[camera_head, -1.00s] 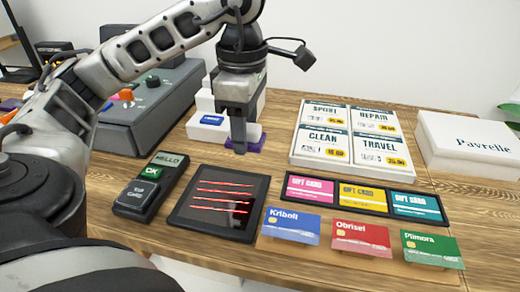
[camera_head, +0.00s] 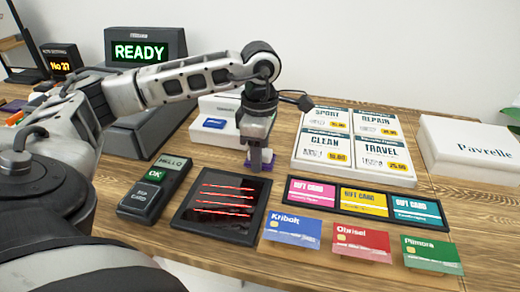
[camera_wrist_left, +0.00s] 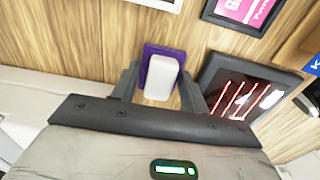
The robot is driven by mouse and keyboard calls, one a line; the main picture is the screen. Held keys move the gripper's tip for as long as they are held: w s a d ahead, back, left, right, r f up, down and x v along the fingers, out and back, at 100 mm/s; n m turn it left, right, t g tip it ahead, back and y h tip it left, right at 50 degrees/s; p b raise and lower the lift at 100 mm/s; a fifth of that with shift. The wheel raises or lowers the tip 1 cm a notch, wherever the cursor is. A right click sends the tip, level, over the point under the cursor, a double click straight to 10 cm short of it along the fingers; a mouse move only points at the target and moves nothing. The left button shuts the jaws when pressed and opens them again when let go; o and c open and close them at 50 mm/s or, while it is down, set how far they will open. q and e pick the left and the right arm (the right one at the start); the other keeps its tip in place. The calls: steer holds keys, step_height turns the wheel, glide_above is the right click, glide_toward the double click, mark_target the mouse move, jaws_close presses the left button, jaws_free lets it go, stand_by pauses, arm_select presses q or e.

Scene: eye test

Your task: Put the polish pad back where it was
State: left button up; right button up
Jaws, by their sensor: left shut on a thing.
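The polish pad is a purple slab with a white block on it. In the head view a little of its purple (camera_head: 264,161) shows at the fingertips; in the left wrist view its purple part (camera_wrist_left: 149,56) and white block (camera_wrist_left: 161,78) show clearly. My left gripper (camera_head: 259,160) is shut on the pad, with one finger on each side of it in the wrist view (camera_wrist_left: 160,84). The pad is at or just above the wood table, between the white stand and the black scanner pad; I cannot tell if it touches the table. My right gripper is out of view.
The white stand (camera_head: 205,137) with a blue item is left of the gripper. The black pad with red lines (camera_head: 190,213) and card terminal (camera_head: 172,178) are nearer. The price board (camera_head: 299,160), gift card tray (camera_head: 293,201), several cards and a white box (camera_head: 470,150) are right.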

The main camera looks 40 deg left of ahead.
arm_select(q)
steer(key=shift+f, duration=0.15)
steer(key=o, duration=0.9)
step_height(320, 180, up, 12)
steer(key=shift+r+p, duration=0.2)
steer(key=shift+p, duration=0.1)
